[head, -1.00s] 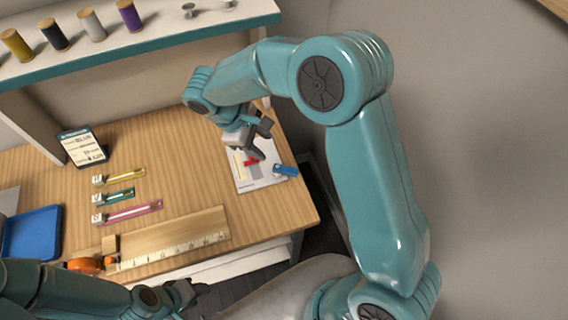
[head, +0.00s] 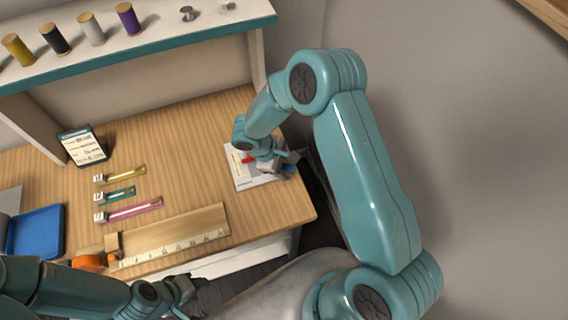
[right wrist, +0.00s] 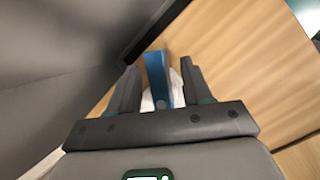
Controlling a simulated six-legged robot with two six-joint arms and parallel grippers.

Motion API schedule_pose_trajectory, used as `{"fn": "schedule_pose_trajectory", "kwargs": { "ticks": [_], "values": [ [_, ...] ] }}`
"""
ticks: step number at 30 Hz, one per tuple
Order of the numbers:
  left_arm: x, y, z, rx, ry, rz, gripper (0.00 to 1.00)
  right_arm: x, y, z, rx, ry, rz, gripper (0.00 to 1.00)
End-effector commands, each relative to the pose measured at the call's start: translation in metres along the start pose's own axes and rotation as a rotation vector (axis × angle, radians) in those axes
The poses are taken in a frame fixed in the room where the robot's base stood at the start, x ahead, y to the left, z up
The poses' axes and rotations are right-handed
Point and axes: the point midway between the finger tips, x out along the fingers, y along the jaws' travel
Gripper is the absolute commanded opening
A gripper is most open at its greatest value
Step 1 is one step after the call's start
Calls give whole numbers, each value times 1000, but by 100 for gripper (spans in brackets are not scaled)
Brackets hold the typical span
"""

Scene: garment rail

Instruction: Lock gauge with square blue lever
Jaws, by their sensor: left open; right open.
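The blue lever (head: 290,170) is at the right edge of a white plate (head: 246,183) with a red part, near the table's right edge. My right gripper (head: 284,166) is down over the lever and hides part of it. In the right wrist view the blue lever (right wrist: 158,80) stands between the two open fingers, nearer the left one, with no clear contact. A white piece (right wrist: 175,92) shows beside it. My left gripper (head: 188,297) is open and empty in front of the table. I cannot tell whether the lever is square.
A shelf (head: 130,46) with thread spools is behind. Bare table lies behind the plate.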

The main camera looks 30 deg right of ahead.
Motion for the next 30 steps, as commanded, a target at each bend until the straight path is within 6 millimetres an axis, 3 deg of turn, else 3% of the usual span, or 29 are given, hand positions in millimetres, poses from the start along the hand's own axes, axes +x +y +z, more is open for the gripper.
{"fn": "schedule_pose_trajectory", "kwargs": {
  "ticks": [4,8,9,14,22,30],
  "values": [
    [0,0,0,0,0,0,43,0,0,0,0,0,0,46],
    [0,0,0,0,0,0,43,0,0,0,0,0,0,4],
    [0,0,0,0,0,0,43,0,0,0,0,0,0,0],
    [6,-2,0,0,0,0,43,2,0,-1,-16,3,7,0],
    [47,-17,-1,0,0,0,43,6,6,-2,-226,50,98,0],
    [51,-18,-1,0,0,0,43,0,10,0,-309,64,130,0]
  ]
}}
